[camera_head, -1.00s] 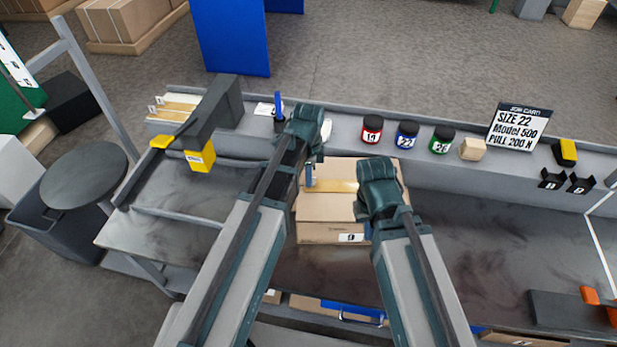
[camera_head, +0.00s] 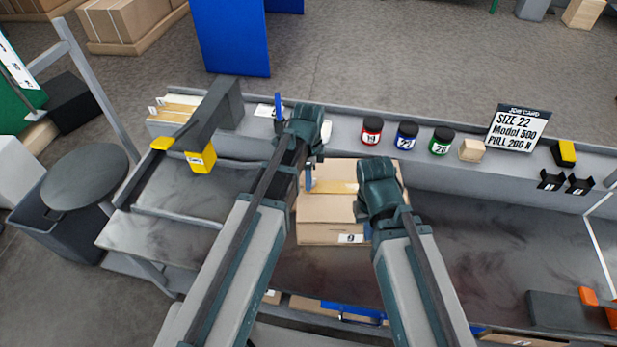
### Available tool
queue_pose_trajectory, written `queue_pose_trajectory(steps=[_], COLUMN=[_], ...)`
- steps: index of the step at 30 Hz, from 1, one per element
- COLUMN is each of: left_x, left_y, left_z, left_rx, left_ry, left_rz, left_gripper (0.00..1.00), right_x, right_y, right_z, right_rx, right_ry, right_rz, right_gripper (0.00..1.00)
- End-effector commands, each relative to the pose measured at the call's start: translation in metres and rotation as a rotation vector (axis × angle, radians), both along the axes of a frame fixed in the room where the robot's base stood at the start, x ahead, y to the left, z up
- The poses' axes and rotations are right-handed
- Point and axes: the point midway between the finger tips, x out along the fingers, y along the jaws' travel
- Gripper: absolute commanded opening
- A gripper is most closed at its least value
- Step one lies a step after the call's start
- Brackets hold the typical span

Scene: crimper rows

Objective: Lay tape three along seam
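A cardboard box (camera_head: 325,226) with a white number label (camera_head: 351,239) sits on the bench between my two arms. A yellowish tape strip (camera_head: 335,187) runs across its top, between my grippers; I cannot tell whether it is pressed down or held just above. My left gripper (camera_head: 309,172) is at the strip's left end, with a small blue piece beside it. My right gripper (camera_head: 359,207) is at the strip's right end. My wrists hide the fingertips, so I cannot see whether either gripper is shut on the strip.
More tan strips (camera_head: 178,107) lie at the back left beside a dark grey block with a yellow piece (camera_head: 201,158). Several lidded jars (camera_head: 407,136) and a job card (camera_head: 517,130) stand on the back ledge.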

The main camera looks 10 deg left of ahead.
Motion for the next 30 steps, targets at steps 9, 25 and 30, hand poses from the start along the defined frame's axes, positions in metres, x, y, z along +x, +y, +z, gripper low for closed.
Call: queue_pose_trajectory(steps=[9,25,30], left_x=[0.0,0.0,0.0], left_y=[0.0,0.0,0.0], left_z=[0.042,0.123,0.133], left_rx=[0.0,0.0,0.0], left_ry=[0.0,0.0,0.0], left_rz=[0.0,0.0,0.0], left_gripper=[0.39,0.39,0.39], right_x=[0.0,0.0,0.0], right_y=[0.0,0.0,0.0], right_z=[0.043,0.123,0.133], right_rx=[0.0,0.0,0.0], right_ry=[0.0,0.0,0.0], right_rz=[0.0,0.0,0.0], right_gripper=[0.0,0.0,0.0])
